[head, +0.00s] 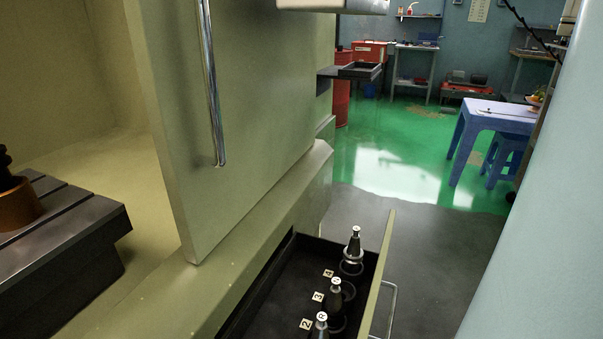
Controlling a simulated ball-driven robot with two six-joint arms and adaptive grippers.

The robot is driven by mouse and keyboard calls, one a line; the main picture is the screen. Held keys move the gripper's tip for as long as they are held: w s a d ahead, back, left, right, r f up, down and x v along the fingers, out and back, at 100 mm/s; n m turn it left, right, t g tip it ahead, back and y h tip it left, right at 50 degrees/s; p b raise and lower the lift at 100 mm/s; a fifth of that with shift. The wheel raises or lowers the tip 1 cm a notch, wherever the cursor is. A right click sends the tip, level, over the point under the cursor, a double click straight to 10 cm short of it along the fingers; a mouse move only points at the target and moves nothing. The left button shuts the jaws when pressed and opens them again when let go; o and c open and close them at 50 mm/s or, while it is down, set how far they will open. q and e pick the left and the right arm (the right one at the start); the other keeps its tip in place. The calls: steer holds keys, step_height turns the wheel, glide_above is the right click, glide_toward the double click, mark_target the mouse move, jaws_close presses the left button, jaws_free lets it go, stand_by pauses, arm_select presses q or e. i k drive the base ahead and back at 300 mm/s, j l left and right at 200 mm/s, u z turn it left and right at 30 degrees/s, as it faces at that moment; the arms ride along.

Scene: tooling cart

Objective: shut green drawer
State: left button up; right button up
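The green drawer (384,262) stands pulled out from the olive-green machine body at the bottom middle of the head view. Its front panel is at the right, with a metal bar handle (391,308) on the outer face. Inside the dark tray, several metal tool holders stand upright in a row, such as the far one (354,250), beside small numbered tags. The near end of the drawer is cut off by the frame's bottom edge. Neither of my grippers is in view.
A large green door panel (245,110) with a chrome bar handle (212,90) rises above the drawer. A slotted dark table (60,225) is at the left. A pale blue surface (550,210) fills the right edge. Grey floor (425,245) is clear beyond the drawer; a blue table (495,112) stands farther back.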

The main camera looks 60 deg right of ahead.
mark_target(286, 304)
steer(key=k+l+z, duration=0.15)
steer(key=z, duration=2.05)
